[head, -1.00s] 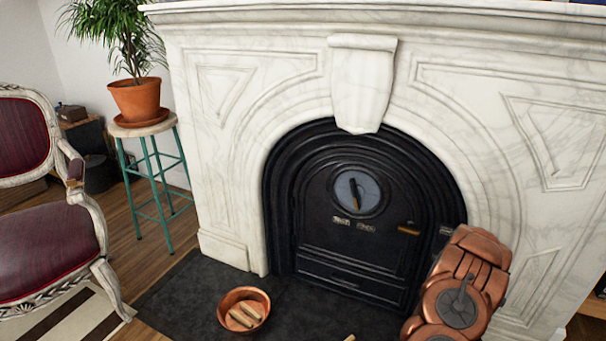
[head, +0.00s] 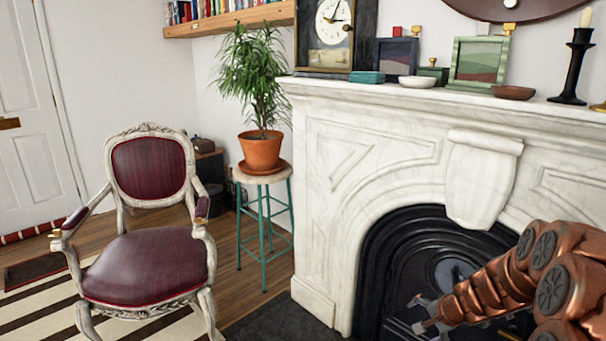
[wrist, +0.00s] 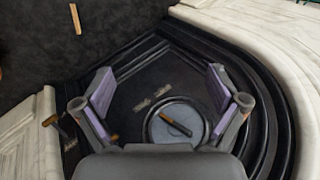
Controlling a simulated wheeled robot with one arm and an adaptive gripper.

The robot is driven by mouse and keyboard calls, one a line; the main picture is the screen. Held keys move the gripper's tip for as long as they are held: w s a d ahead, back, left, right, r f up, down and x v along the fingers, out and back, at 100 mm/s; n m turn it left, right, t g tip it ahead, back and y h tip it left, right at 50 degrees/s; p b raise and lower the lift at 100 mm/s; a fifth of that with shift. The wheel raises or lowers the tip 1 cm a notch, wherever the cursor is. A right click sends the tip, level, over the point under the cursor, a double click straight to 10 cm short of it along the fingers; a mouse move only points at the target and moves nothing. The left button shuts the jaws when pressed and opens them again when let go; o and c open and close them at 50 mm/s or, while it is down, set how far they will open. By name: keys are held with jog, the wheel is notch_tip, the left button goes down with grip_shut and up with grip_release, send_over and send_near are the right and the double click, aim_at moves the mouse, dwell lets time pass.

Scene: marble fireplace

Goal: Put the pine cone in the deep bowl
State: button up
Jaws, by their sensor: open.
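No pine cone can be made out in either view. On the mantel in the head view stand a small white bowl (head: 416,81) and a shallow brown bowl (head: 513,92); I cannot tell that either is the deep bowl. My gripper (head: 419,314) is in front of the black fireplace door at the lower right, below the mantel. In the wrist view my gripper (wrist: 160,95) has its fingers spread wide, with nothing between them but the door (wrist: 135,98) and its round window behind.
The white marble mantel (head: 380,95) also carries a clock (head: 331,35), picture frames and a black candlestick (head: 574,65). A red armchair (head: 150,260) and a plant on a teal-legged stool (head: 264,215) stand left. A stick (wrist: 75,18) lies on the dark hearth.

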jog(key=s+a+r+n+g+y+p, duration=0.15)
jog(key=s+a+r+n+p, duration=0.25)
jog(key=s+a+r, duration=0.5)
jog(key=s+a+r+n+g+y+p, duration=0.15)
jog(key=s+a+r+n+p, duration=0.35)
jog(key=a+r, duration=0.55)
jog(key=s+d+r+n+g+h+p, duration=0.1)
jog(key=s+r, duration=0.3)
jog(key=s, duration=0.4)
jog(key=s+d+r+n+g+h+p, duration=0.1)
jog(key=s+r+g+h+p, duration=0.1)
jog(key=s, duration=0.6)
jog(key=s+d+r+n+g+h+p, duration=0.1)
jog(key=s+r+p, duration=0.3)
jog(key=s, duration=0.5)
notch_tip(320, 180, up, 2)
jog(key=shift+d+r+n+g+h, duration=0.1)
jog(key=shift+d+n+g+h, duration=0.15)
jog(key=shift+n+g+h, duration=0.25)
